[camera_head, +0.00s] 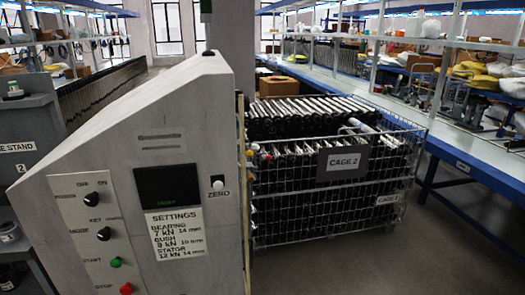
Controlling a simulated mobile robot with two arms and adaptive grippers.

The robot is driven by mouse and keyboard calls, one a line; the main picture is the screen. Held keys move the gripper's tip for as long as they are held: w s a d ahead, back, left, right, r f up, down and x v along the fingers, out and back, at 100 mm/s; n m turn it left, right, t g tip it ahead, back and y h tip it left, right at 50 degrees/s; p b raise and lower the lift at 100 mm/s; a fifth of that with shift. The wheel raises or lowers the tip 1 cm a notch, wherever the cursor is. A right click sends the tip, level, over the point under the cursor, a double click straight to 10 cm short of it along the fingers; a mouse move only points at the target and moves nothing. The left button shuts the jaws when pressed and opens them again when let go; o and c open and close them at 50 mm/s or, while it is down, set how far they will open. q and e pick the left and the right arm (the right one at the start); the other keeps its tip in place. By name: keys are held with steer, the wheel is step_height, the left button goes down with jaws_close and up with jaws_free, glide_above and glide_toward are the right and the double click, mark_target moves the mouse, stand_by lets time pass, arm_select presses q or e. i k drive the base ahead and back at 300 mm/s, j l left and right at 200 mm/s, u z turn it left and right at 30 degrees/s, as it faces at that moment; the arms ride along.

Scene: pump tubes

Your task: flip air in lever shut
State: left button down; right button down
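The grey machine cabinet (120,165) fills the left and middle of the head view. Its front carries POWER (112,199) and MODE (104,234) knobs, a green START button (116,262), a red STOP button (126,288), a dark screen (168,187) and a ZERO button (217,184). No lever labelled air in can be made out. Small yellow, white and red knobs (267,157) show at the cabinet's right edge; I cannot tell whether any is a lever. The cabinet hides whatever lies on its far side. Neither gripper is in view.
A long blue bench (470,165) runs along the right. A grey stand (28,125) is at the left edge. Bare floor (400,250) lies at lower right.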

mark_target(249, 153)
steer(key=i+l, duration=0.4)
steer(key=i, duration=0.2)
steer(key=i+l, duration=0.4)
steer(key=i, duration=0.2)
steer(key=i+l, duration=0.4)
steer(key=i, duration=0.2)
